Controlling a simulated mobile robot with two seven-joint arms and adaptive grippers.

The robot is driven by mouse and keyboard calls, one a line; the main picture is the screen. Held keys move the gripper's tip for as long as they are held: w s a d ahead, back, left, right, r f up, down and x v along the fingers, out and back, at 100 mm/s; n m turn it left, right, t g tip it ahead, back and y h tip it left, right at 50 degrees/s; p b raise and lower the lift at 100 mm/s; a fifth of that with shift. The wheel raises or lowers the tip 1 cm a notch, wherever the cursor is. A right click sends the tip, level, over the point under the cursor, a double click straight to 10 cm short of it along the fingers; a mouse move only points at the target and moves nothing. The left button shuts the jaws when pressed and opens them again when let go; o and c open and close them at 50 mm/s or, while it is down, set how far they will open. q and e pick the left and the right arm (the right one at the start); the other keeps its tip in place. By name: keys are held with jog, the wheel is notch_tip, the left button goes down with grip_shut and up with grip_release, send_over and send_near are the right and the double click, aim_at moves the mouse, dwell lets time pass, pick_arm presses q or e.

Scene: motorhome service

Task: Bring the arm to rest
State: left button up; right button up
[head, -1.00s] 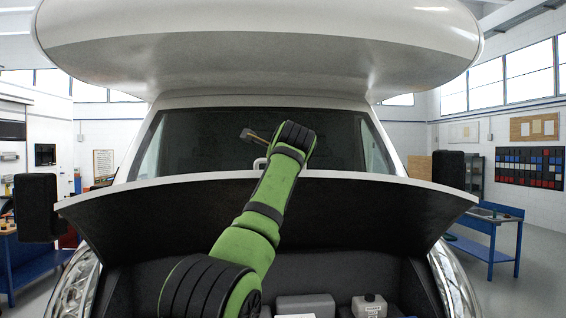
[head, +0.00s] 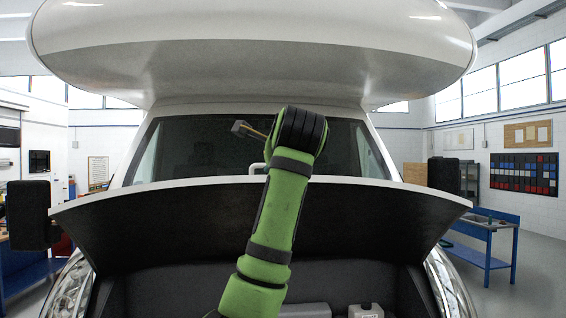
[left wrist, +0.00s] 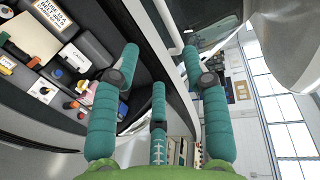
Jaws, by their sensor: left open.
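My left arm rises from the bottom middle of the head view, green with black bands, in front of the raised hood (head: 150,215). Its far end stands before the windscreen, and the fingers cannot be made out there. In the left wrist view my left gripper (left wrist: 160,65) is open, its teal fingers spread apart with nothing between them. The engine bay (left wrist: 70,65) lies to the left of the fingers in that view. My right gripper is not in view.
The motorhome's white overcab (head: 250,60) hangs above the windscreen (head: 200,150). A pale container (head: 365,311) sits low in the engine bay. A blue workbench (head: 485,240) stands at right, with open floor near it.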

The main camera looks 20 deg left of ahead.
pick_arm(q)
jog(key=shift+s+d+r, duration=0.15)
jog(key=shift+s+d, duration=0.15)
jog(key=shift+s, duration=0.2)
jog(key=shift+w, duration=0.1)
